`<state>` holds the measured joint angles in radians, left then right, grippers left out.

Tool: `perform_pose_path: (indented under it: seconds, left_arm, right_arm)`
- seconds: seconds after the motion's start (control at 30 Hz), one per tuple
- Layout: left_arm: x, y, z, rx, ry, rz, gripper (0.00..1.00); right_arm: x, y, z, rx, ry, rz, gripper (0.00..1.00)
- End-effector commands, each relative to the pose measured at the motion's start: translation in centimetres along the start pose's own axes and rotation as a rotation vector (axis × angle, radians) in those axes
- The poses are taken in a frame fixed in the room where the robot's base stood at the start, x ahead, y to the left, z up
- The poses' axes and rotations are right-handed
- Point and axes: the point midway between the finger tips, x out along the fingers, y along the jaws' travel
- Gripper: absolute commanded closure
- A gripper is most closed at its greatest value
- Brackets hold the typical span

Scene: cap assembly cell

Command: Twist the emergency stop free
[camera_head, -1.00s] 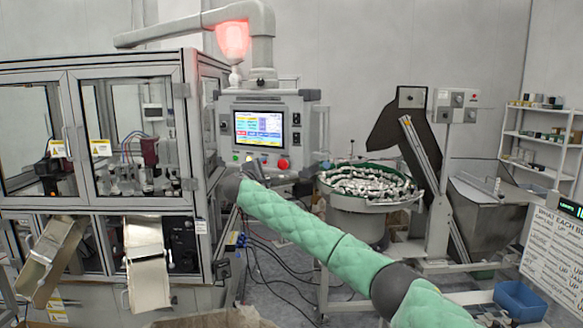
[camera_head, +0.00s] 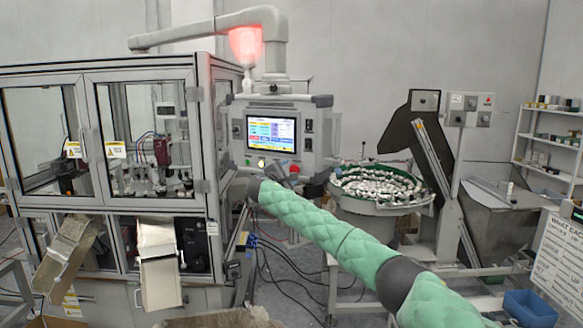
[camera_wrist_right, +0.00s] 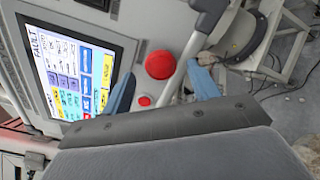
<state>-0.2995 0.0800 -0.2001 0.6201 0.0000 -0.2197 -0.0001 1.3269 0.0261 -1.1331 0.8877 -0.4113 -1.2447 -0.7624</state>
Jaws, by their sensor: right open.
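The emergency stop (camera_wrist_right: 160,65) is a large red mushroom button on the grey control panel, beside its screen. It also shows in the head view (camera_head: 293,169), small, at the panel's lower right. My right gripper (camera_wrist_right: 161,76) is open, with blue fingertips pointing at the panel. In the wrist view one finger is left of the emergency stop and the other right of it. I cannot tell how deep the fingers reach, and no contact shows. A smaller red button (camera_wrist_right: 143,100) also lies between the fingers. My left gripper is not in view.
The panel's screen (camera_head: 271,134) is lit, and a grey bar handle (camera_wrist_right: 200,35) runs close to the right finger. A glass-walled machine (camera_head: 125,150) stands left of the panel. A bowl feeder (camera_head: 385,207) full of parts stands right. A red lamp (camera_head: 245,45) glows above.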

Motion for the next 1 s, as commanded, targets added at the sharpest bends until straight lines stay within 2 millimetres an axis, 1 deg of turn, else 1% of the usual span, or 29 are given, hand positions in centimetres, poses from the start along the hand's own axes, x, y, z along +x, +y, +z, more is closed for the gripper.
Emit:
perform_pose_path:
  seconds: [0.03, 0.2, 0.37, 0.6, 0.67, 0.7, 0.83, 1.0]
  left_arm:
    - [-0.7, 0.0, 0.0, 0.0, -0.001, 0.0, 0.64]
    - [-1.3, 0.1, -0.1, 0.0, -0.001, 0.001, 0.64]
    - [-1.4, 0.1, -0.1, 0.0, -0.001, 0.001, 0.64]
    - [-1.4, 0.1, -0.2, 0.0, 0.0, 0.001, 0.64]
    - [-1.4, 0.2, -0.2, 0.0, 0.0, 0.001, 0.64]
    - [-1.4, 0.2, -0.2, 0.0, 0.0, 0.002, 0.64]
    - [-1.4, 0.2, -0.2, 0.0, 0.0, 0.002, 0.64]
    - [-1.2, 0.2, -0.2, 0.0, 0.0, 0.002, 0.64]
  right_arm:
    - [0.5, 0.2, 0.1, -0.001, -0.001, -0.001, 0.4]
    - [1.8, 0.0, -0.1, -0.001, 0.0, -0.001, 0.4]
    - [2.2, -0.1, -0.1, 0.001, 0.001, 0.0, 0.4]
    - [2.2, -0.1, -0.1, 0.001, 0.001, 0.0, 0.4]
    - [2.2, -0.1, -0.1, 0.001, 0.001, 0.0, 0.52]
    - [2.2, -0.1, -0.1, 0.001, 0.001, 0.0, 0.59]
    - [2.2, -0.1, -0.1, 0.001, 0.001, -0.001, 0.85]
    - [2.2, -0.2, -0.2, 0.003, 0.001, -0.001, 0.85]
